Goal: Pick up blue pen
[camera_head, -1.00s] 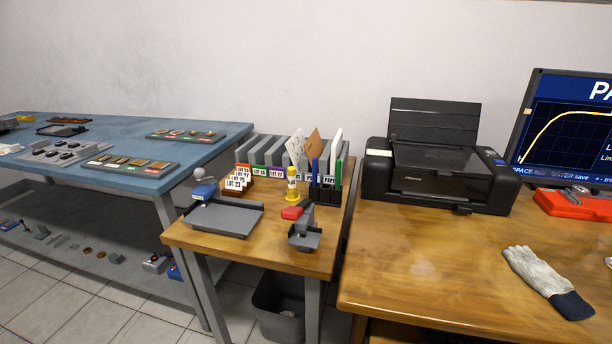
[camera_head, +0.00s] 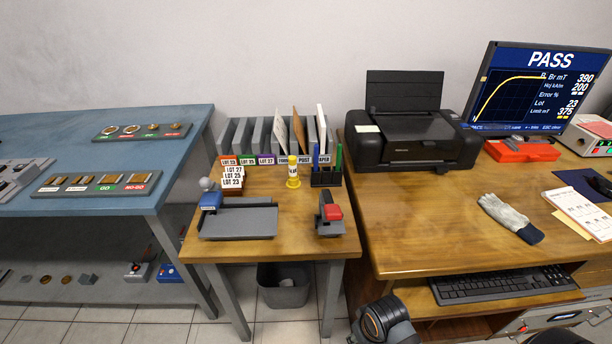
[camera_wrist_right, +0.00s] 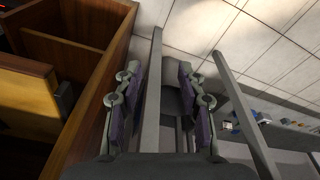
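A black pen holder (camera_head: 326,178) stands at the back right of the small wooden table. A blue pen (camera_head: 315,161) stands upright in its left part and a green pen (camera_head: 339,158) in its right part; both are small here, and their lower ends are hidden by the holder. My right gripper (camera_wrist_right: 160,85) shows in the right wrist view with its two purple-padded fingers apart and nothing between them. It is low beside wooden furniture, away from the pens. My left gripper is in neither view.
A yellow-and-white bottle (camera_head: 293,172) stands left of the holder. A grey tray (camera_head: 238,222) and a red-topped device (camera_head: 330,214) sit in front. File holders (camera_head: 264,140) are behind. A printer (camera_head: 412,140) stands on the desk to the right. The small table's middle has some free room.

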